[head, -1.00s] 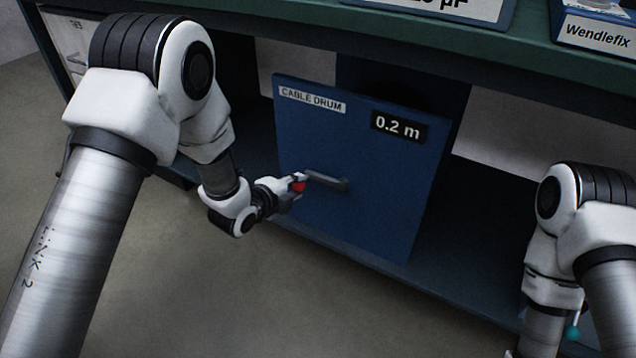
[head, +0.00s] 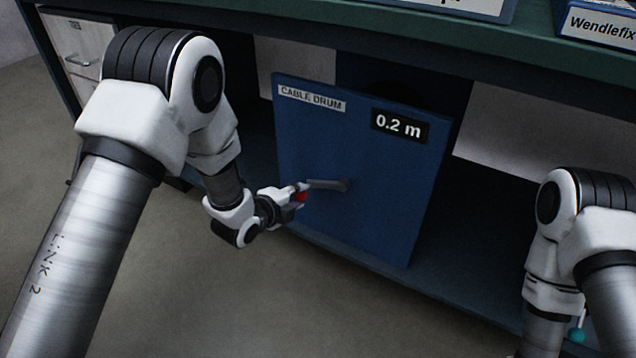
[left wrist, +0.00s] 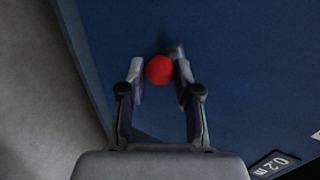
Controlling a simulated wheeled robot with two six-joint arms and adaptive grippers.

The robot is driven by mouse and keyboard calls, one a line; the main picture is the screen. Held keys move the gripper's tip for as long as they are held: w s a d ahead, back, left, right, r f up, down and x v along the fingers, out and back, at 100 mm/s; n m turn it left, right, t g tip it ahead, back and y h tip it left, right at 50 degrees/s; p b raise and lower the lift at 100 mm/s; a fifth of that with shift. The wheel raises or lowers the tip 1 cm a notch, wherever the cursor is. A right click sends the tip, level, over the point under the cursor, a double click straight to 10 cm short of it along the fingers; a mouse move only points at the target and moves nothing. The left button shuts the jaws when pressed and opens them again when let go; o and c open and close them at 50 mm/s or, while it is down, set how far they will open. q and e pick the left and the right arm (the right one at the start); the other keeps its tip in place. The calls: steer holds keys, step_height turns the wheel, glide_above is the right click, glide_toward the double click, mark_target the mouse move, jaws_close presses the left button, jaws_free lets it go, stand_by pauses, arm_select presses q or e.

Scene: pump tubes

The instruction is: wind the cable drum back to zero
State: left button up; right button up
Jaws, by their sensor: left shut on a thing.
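The cable drum (head: 365,215) is a blue upright panel under the bench, with a "CABLE DRUM" label and a black display (head: 399,125) reading 0.2 m. A grey crank arm (head: 328,184) runs left from its hub to a red knob (head: 301,196). My left gripper (head: 298,191) is shut on the red knob. In the left wrist view the red knob (left wrist: 159,69) sits between the two fingers, in front of the blue panel. My right arm is at the right; its gripper is outside the picture.
The bench top (head: 300,22) with its green edge runs above the drum. A box marked "Wendlefix" (head: 600,25) stands on it at the right. A white drawer unit (head: 75,45) is at the far left. The floor (head: 260,310) in front of the drum is clear.

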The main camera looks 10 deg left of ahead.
arm_select(q)
steer(key=shift+s+d+f+b, duration=0.15)
steer(key=shift+d+f+b, duration=0.15)
steer(key=shift+f, duration=0.55)
steer(key=shift+s+d+f+b, duration=0.15)
steer(key=shift+d+f+b, duration=0.2)
steer(key=shift+f, duration=0.15)
steer(key=shift+s+d+f, duration=0.2)
steer(key=shift+d+f, duration=0.35)
steer(key=shift+f, duration=0.05)
